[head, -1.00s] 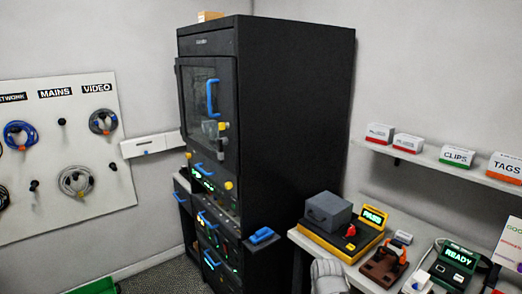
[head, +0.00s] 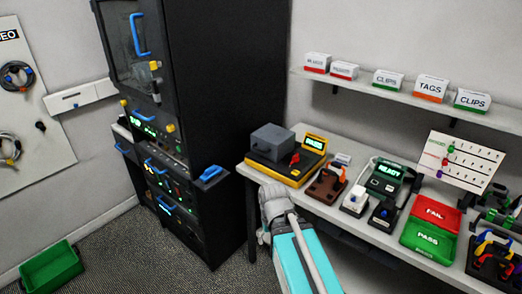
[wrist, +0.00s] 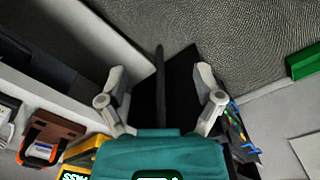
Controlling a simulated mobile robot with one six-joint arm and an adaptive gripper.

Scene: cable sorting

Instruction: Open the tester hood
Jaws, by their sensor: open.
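The tester is a yellow box (head: 285,172) at the left end of the bench, with a lit green display (head: 315,143) reading PASS. Its grey hood (head: 272,139) appears lowered over the left part, and a red knob (head: 295,158) sits beside it. In the wrist view, a yellow corner of the tester (wrist: 82,152) shows at the lower left, the rest hidden by my gripper's body. My gripper (wrist: 160,78) is open and empty, its two grey fingers spread well apart. In the head view my arm reaches up in front of the bench, and its fingertips cannot be made out.
A tall black rack (head: 240,90) with blue handles stands left of the bench (head: 340,212). A brown stand (head: 326,187) and a READY device (head: 388,178) lie right of the tester. A shelf (head: 420,103) with boxes hangs above. A green bin (head: 50,267) is on the floor.

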